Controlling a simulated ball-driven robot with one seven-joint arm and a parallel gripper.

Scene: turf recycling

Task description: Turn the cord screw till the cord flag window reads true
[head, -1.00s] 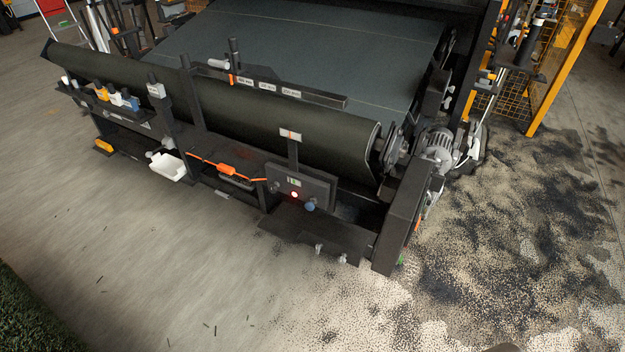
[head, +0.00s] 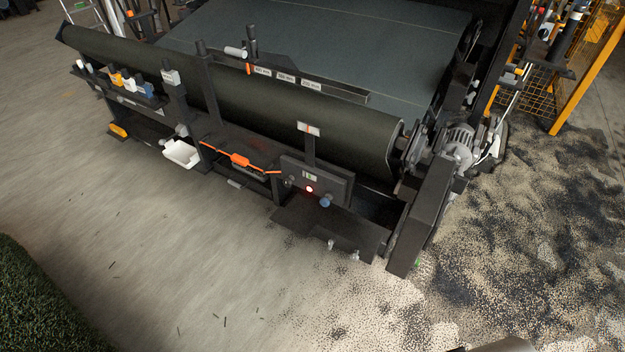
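A dark control box (head: 335,187) sits on the front of the roller machine. It carries a small pale window (head: 309,175), a lit red lamp (head: 309,189) and a blue knob (head: 326,202). A white plate with an orange mark (head: 308,129) stands on a post above the box. An orange cord (head: 262,169) runs along the front left of the box. I cannot tell which part is the cord screw or which window is the flag window, and no reading is legible. My gripper is not in view; only a grey piece, probably of my arm, shows at the bottom edge.
A dark roll (head: 240,98) spans the machine. A shelf with small bottles (head: 130,84) and a white tub (head: 181,153) are at the left. Dark and pale granules (head: 480,260) cover the floor at right. The floor (head: 190,240) in front is mostly clear.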

